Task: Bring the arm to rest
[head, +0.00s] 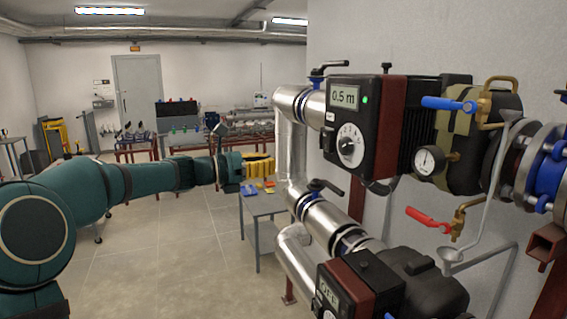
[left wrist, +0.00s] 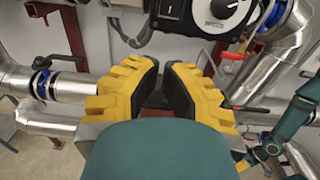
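My left arm comes in from the left in the head view, stretched out roughly level. Its gripper (head: 258,165) has yellow fingers and hangs in front of the vertical silver pipe, over the small table. In the left wrist view the two yellow, dark-padded fingers (left wrist: 160,84) stand slightly apart at the tips. I cannot tell how near that surface is.
A black pump unit (head: 361,125) with a lit display stands close on the right, above a second unit (head: 392,285). A vertical silver pipe (head: 291,165) is beside the left gripper. A small grey table (head: 268,208) holds blue and yellow items. Floor (head: 170,245) is clear at left.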

